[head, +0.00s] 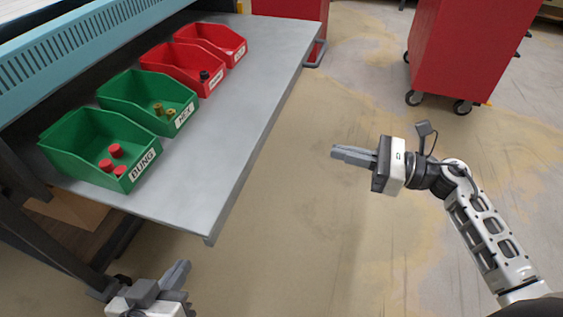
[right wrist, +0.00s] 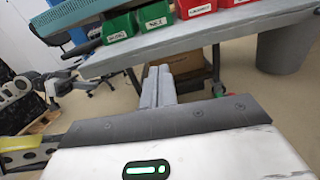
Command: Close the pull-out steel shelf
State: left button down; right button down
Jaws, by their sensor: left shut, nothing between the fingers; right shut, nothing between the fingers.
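The grey pull-out steel shelf (head: 232,128) extends out from under the blue slotted unit, with its long front edge facing right in the head view. It also shows in the right wrist view (right wrist: 178,45), ahead of the fingers. My left gripper (head: 180,278) is shut and empty, below the shelf's near corner in the picture. My right gripper (head: 352,155) is shut and empty, to the right of the shelf's front edge and apart from it. Its fingers also show in the right wrist view (right wrist: 158,85), pointing toward the shelf.
On the shelf stand a green BUNG box (head: 75,140) with red pieces, a green HEX box (head: 125,95) with brass pieces, and two red boxes (head: 165,58) (head: 213,33). A red wheeled cabinet (head: 465,45) stands at the back right.

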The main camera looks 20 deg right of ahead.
send_near(261, 138)
jog(key=shift+n, duration=0.4)
jog(key=x, duration=0.5)
jog(key=shift+w+a+r, duration=0.1)
jog(key=shift+a+r, duration=0.05)
jog(key=shift+r, duration=0.05)
jog(key=shift+w+a, duration=0.4)
jog(key=shift+a, duration=0.2)
